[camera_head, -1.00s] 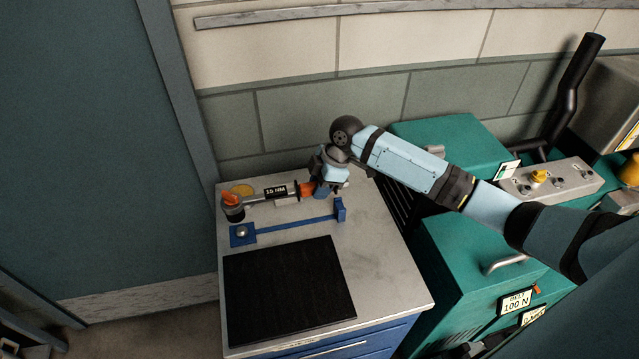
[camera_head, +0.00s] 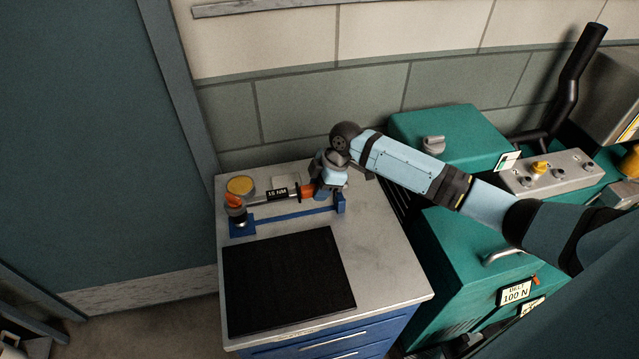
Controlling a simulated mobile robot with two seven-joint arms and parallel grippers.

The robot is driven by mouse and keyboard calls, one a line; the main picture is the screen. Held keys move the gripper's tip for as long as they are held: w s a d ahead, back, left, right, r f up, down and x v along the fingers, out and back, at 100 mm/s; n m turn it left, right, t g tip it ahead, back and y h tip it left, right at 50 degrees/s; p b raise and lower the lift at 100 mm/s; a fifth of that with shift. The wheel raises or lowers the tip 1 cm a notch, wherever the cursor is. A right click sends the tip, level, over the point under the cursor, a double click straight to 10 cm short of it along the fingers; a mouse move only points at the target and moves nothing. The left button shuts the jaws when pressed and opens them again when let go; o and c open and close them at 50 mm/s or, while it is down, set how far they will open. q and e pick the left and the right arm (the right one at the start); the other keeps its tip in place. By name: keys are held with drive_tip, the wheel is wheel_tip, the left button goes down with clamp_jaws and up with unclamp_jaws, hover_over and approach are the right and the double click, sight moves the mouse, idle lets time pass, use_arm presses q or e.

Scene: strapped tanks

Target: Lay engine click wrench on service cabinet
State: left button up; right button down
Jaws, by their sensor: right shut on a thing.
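The engine click wrench (camera_head: 268,198) has a "15 NM" label, orange parts and a dark head at its left end. My right gripper (camera_head: 320,190) is shut on its right, handle end. The wrench lies level over the blue holder (camera_head: 290,217) at the back of the service cabinet (camera_head: 385,270). The wrench's head is over the holder's left block and hides its top. I cannot tell whether the wrench touches the holder. The gripper's fingertips are partly hidden by its own wrist. My left gripper is not in view.
A black mat (camera_head: 288,280) covers the cabinet's front left. A round yellow-topped tin (camera_head: 240,186) stands behind the wrench head. Bare top is free right of the mat. A green machine (camera_head: 470,255) with a control box (camera_head: 550,176) stands right; a tiled wall (camera_head: 300,115) is behind.

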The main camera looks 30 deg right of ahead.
wheel_tip(320, 180, down, 2)
drive_tip(key=shift+f+b, duration=0.35)
drive_tip(key=shift+f, duration=0.25)
drive_tip(key=c, duration=0.9)
unclamp_jaws()
drive_tip(key=shift+o, duration=0.6)
drive_tip(key=b+v, duration=0.1)
drive_tip(key=v, duration=1.2)
drive_tip(key=shift+s+d+r, duration=0.1)
drive_tip(key=shift+d+r, duration=0.05)
drive_tip(key=shift+r, duration=0.2)
